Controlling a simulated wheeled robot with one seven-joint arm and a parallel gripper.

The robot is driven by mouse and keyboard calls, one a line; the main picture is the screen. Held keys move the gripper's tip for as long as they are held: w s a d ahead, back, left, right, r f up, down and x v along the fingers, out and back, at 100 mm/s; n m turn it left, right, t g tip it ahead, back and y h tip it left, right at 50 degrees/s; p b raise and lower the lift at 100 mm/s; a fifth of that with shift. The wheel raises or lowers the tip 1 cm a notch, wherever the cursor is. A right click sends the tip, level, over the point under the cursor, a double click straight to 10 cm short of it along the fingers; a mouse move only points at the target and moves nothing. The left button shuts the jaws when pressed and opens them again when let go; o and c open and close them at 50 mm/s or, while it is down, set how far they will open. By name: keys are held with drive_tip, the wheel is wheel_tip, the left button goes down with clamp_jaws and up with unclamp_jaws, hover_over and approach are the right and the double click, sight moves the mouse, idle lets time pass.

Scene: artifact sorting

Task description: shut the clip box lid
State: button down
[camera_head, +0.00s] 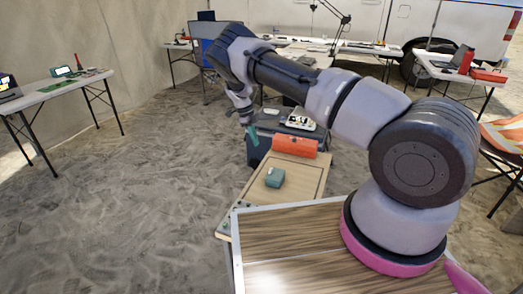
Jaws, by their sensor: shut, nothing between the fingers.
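My gripper (246,119) is shut and empty. It points down in front of the large dark case, with a teal piece (252,136) just below its fingertips; I cannot tell if that piece is part of the gripper or a separate thing. A small teal box (277,180) with a pale patch on top sits on a light wooden board, below and right of my gripper and apart from it. An orange box (295,146) lies at the board's far end. I cannot tell for sure which is the clip box, nor how its lid stands.
The wooden board (250,201) has bare room around the teal box. A dark case (262,150) stands behind it, with a white tray of small items (301,124) there. A folding table (48,95) stands at left, others at the back. Sandy ground lies open at left.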

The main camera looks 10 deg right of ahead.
drive_tip(key=r, duration=0.1)
drive_tip(key=t+y, duration=0.2)
drive_tip(key=y, duration=0.1)
approach(271, 169)
wheel_tip(271, 169, down, 7)
drive_tip(key=shift+w+r, duration=0.1)
drive_tip(key=shift+w, duration=0.05)
idle(0.5)
drive_tip(key=shift+a+f, duration=0.1)
drive_tip(key=shift+f, duration=0.55)
drive_tip(key=shift+r, duration=0.15)
